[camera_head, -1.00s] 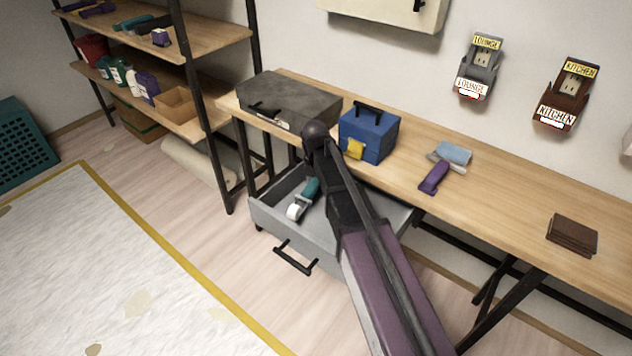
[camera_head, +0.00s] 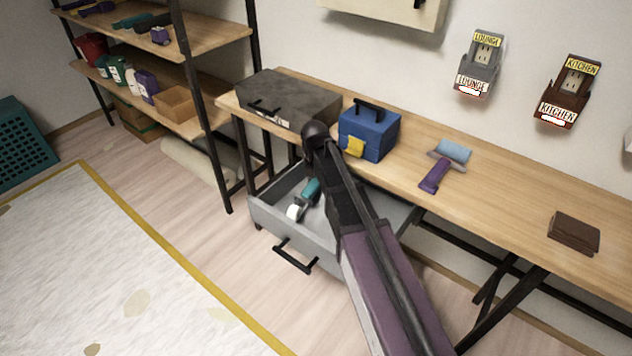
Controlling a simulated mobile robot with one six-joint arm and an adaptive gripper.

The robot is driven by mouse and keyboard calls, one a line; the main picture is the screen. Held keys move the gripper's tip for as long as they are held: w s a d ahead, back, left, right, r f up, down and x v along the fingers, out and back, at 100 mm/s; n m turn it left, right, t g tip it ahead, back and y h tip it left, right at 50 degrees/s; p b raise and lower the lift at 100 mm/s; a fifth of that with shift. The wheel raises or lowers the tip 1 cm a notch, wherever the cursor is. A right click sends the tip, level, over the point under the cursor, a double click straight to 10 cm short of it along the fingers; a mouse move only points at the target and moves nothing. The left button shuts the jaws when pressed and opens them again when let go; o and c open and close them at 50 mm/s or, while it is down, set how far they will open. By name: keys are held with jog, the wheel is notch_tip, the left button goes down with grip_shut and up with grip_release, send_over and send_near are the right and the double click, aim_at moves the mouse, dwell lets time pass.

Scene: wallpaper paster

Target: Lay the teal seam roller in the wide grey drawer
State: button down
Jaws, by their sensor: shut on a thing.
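The teal seam roller (camera_head: 311,189) has a teal handle and a white roller head, at the lower left of the handle. It shows inside the outline of the open wide grey drawer (camera_head: 290,233), under the workbench. I cannot tell whether it touches the drawer floor. My arm comes in from the lower right and crosses in front of the drawer. My gripper (camera_head: 316,172) is at its dark end, mostly hidden by the arm, at the upper end of the teal handle. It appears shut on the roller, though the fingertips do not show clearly.
The workbench (camera_head: 510,205) carries a grey case (camera_head: 290,98), a blue toolbox (camera_head: 368,132), a purple-handled tool (camera_head: 436,176) and a brown stack (camera_head: 573,233). A loaded shelf unit (camera_head: 197,120) stands left. The drawer's black handle (camera_head: 294,255) faces the clear floor.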

jog(key=shift+f, duration=0.15)
jog(key=shift+c, duration=0.8)
grip_release()
jog(key=shift+r, duration=0.25)
